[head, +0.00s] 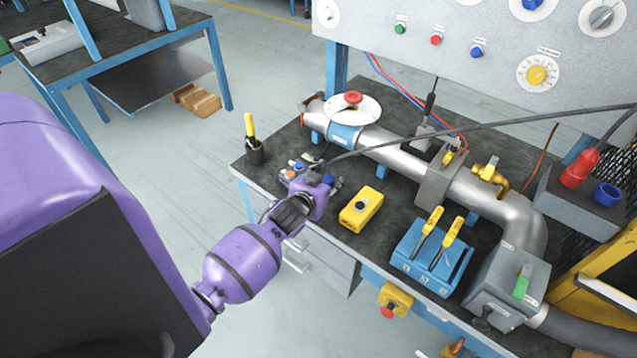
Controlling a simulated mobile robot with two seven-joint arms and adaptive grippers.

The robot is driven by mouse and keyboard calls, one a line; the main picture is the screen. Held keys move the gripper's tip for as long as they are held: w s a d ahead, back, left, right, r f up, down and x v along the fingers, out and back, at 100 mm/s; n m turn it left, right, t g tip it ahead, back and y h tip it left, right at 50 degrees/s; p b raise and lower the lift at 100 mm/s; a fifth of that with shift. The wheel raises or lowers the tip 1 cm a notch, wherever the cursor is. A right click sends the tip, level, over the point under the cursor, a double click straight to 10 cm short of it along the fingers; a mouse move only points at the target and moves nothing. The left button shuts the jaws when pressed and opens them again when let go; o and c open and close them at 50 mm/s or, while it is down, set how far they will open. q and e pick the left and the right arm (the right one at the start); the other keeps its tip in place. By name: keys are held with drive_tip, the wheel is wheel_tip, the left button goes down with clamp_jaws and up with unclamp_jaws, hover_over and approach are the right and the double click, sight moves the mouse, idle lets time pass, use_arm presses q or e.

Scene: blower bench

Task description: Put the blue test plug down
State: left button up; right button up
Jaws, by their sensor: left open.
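The blue test plug (329,181) is at the fingers of my left gripper (316,186), near the front left of the bench top. Only a small blue part of it shows; the gripper hides the rest. A black cable runs from this spot across the bench to the upper right. My left gripper is open around or right beside the plug; I cannot tell whether they touch. Whether the plug rests on the bench top (290,205) is also hidden. My right gripper is not in view.
A yellow box with a black knob (361,207) lies just right of the gripper. A dark cup with a yellow-handled tool (254,152) stands left.

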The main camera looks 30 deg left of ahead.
use_arm(q)
drive_tip(key=v, duration=1.1)
drive_tip(key=shift+r, duration=0.25)
drive_tip(key=s+d+f+g, duration=0.1)
drive_tip(key=s+d+f, duration=0.3)
drive_tip(key=s, duration=0.5)
drive_tip(key=s+d+f+m+g+h, duration=0.1)
drive_tip(key=s+d+f, duration=0.3)
drive_tip(key=s+f, duration=0.4)
drive_tip(key=s+d+f+g+h, duration=0.1)
drive_tip(key=s+d+f+g, duration=0.2)
drive_tip(key=s+f, duration=0.3)
drive_tip(key=s+d, duration=0.1)
drive_tip(key=s, duration=0.4)
drive_tip(key=shift+s+d+m, duration=0.25)
drive_tip(key=shift+m, duration=0.05)
